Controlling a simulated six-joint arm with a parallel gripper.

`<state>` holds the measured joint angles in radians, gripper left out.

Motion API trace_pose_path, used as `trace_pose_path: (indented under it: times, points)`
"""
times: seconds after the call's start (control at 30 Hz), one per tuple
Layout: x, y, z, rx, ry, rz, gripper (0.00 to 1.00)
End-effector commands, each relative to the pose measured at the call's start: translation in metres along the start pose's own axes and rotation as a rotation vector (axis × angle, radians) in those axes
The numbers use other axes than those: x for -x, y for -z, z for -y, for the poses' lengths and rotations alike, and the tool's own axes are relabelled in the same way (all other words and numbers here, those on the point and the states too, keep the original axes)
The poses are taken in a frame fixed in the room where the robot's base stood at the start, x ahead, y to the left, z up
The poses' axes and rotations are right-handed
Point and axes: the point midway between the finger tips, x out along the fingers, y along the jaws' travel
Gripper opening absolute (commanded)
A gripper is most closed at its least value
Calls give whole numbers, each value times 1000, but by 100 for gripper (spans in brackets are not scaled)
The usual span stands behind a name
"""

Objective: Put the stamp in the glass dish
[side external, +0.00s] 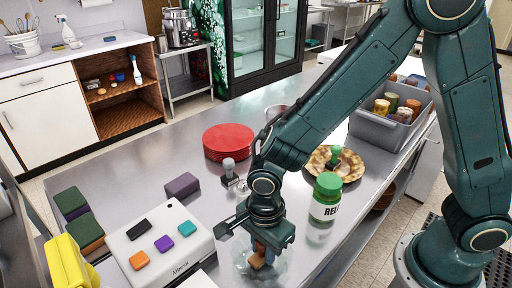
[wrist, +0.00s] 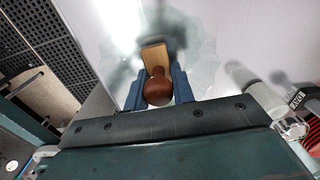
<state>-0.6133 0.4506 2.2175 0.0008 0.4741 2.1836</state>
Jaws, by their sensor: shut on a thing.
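My gripper (side external: 262,254) is shut on a wooden stamp with a round brown knob. In the wrist view the stamp (wrist: 157,87) sits between the two blue fingers, with its pale wooden block beyond the knob. The clear glass dish (wrist: 203,48) has a wavy rim and lies beneath the stamp and fingers in the wrist view. In the side view the glass dish (side external: 281,270) shows faintly around the fingertips, on the metal counter. The stamp is over or inside the dish; whether its bottom touches the dish is hidden.
Left of my gripper is a white box with coloured blocks (side external: 158,245). A white bottle with green lid (side external: 326,198) stands to the right. Behind are a gold plate (side external: 351,169) holding a green-handled item, a red round box (side external: 228,141), a grey-topped item (side external: 229,169) and a grey bin (side external: 378,130).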

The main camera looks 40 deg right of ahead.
Motion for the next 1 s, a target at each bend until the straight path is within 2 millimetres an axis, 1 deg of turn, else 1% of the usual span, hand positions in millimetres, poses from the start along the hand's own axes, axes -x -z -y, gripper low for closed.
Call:
trace_pose_path:
  times: [0.2,0.23,0.33,0.6,0.77,0.87,1.0]
  points:
    - [-3,0,0,0,0,0,2]
    - [-3,0,0,0,0,0,27]
    - [-3,0,0,0,0,0,46]
    - [-2,0,0,0,0,0,46]
    - [2,0,0,0,1,0,46]
    - [8,0,1,0,2,1,46]
    - [22,-1,1,0,4,2,46]
